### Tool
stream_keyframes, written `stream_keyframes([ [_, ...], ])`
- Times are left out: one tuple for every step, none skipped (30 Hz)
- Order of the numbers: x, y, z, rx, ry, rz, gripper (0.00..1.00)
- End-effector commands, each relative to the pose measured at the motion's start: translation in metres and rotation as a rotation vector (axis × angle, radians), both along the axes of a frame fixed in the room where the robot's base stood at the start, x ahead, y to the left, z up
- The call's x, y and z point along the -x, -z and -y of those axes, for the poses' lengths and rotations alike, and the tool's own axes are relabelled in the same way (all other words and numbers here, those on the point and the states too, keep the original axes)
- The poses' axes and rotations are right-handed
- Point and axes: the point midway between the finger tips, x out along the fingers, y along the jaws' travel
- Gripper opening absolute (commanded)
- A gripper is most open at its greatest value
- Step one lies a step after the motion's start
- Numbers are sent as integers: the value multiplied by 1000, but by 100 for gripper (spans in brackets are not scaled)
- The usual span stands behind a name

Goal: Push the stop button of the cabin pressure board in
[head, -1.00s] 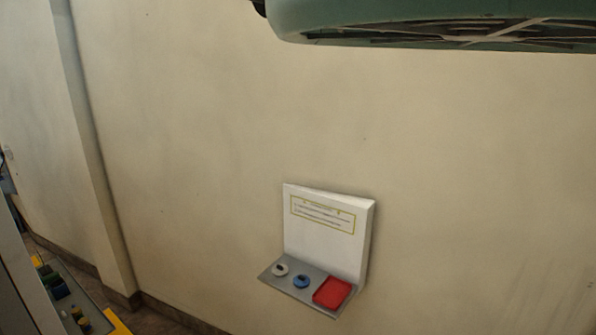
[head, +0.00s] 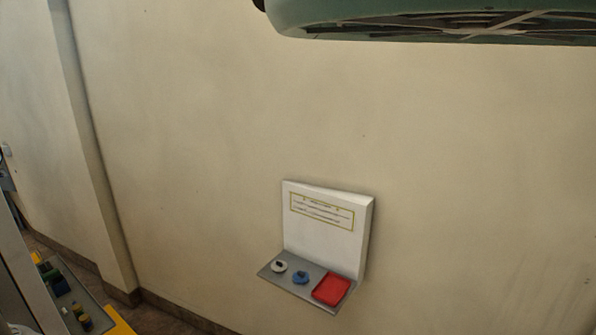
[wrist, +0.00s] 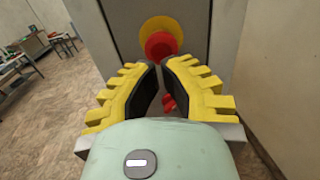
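In the wrist view a round red button (wrist: 161,45) on a yellow disc (wrist: 178,28) sits on a grey panel (wrist: 126,32). I take it for the stop button; no label is readable. My gripper (wrist: 161,66) points at the panel, with its yellow fingertips just below the button in the picture. A narrow gap shows between the fingers, and nothing is visibly held. A small red part (wrist: 168,103) shows between them lower down; I cannot tell what it is. Whether the fingertips touch the panel is unclear. The head view does not show the gripper or this button.
Tables (wrist: 32,47) stand at the wrist view's left, with open floor (wrist: 45,120) nearer.

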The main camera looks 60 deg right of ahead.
Motion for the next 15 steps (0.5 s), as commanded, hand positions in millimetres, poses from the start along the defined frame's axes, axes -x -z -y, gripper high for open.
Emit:
stream_keyframes([
  [-4,-4,-1,-3,1,-2,0],
  [-7,-4,0,-3,2,-3,0],
  [-10,-3,-2,-3,-1,-4,0],
  [-12,-3,-3,-1,-4,-4,0],
  [-14,-2,-4,-2,-7,-7,0],
  [-17,-3,-1,-2,2,-3,0],
  [-19,-3,1,-2,4,-3,0],
  [-21,-3,1,-3,4,-2,0],
  [-23,-3,1,-3,2,-1,0],
  [-24,-3,1,-2,2,-1,0],
  [-26,-3,0,-1,2,-1,0],
  [-27,-2,1,-1,3,-3,0],
  [-28,-1,1,-1,3,-4,0],
  [-29,-1,1,-1,3,-4,0],
  [-30,0,0,1,3,-4,0],
])
